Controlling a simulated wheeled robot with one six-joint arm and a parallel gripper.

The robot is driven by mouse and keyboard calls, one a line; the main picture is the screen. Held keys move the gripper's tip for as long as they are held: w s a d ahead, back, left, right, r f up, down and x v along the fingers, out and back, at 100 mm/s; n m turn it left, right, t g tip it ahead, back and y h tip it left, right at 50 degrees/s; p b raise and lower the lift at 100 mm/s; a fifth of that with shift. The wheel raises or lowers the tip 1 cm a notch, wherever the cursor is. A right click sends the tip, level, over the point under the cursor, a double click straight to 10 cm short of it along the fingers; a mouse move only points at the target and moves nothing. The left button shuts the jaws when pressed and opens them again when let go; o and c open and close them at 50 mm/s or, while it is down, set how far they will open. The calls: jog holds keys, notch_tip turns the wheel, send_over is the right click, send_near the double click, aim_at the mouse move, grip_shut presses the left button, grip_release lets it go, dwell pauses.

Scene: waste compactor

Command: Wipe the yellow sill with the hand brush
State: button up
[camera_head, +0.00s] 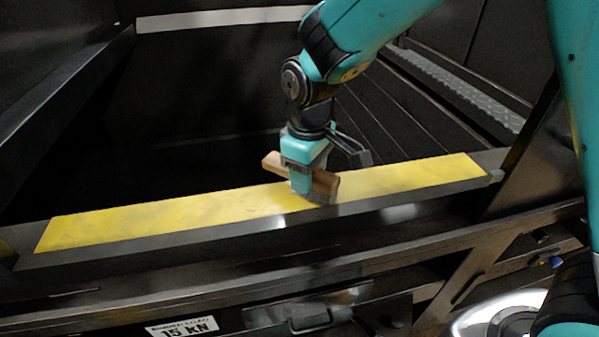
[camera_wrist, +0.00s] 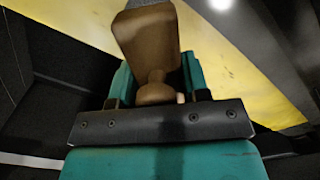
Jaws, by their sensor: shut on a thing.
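The yellow sill (camera_head: 150,222) is a long flat strip on a dark ledge, running across the head view and slanting up to the right. It shows dull, smudged patches. My gripper (camera_head: 301,182) is shut on the wooden hand brush (camera_head: 325,183) and points down over the middle of the sill. The brush's dark bristles are at the sill's surface; I cannot tell whether they press on it. In the wrist view the brown brush (camera_wrist: 148,40) sits between my teal fingers, with the yellow sill (camera_wrist: 220,70) behind it.
Behind the sill is the dark, open compactor chamber (camera_head: 220,110). A grey tread strip (camera_head: 455,82) runs along its right side. Below the ledge are dark frame bars and a "15 KN" label (camera_head: 183,328). A round shiny metal object (camera_head: 495,315) is at the lower right. The sill's left part is clear.

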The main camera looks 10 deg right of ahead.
aim_at(328, 174)
jog(key=shift+d+r, duration=0.1)
jog(key=shift+d, duration=3.15)
jog(key=shift+s, duration=0.45)
jog(key=shift+s+d, duration=0.1)
jog(key=shift+s, duration=0.15)
jog(key=shift+c, duration=0.5)
jog(key=shift+s, duration=0.1)
jog(key=shift+c, duration=0.4)
jog(key=shift+a+p, duration=0.35)
jog(key=shift+a, duration=0.3)
jog(key=shift+c, duration=0.5)
jog(key=shift+a, duration=1.1)
jog(key=shift+s+a+r+p, duration=0.15)
jog(key=shift+a+p, duration=0.95)
jog(key=shift+a, duration=3.35)
jog(key=shift+w+a+r+p, duration=0.2)
jog(key=shift+a+p, duration=0.9)
jog(key=shift+a, duration=3.35)
jog(key=shift+r, duration=0.15)
jog(key=shift+d+f+b, duration=0.2)
jog(key=shift+d+b, duration=0.05)
jog(key=shift+d, duration=2.45)
jog(key=shift+d+f+b, duration=0.2)
jog(key=shift+d, duration=2.5)
jog(key=shift+c, duration=0.3)
jog(key=shift+d, duration=5.25)
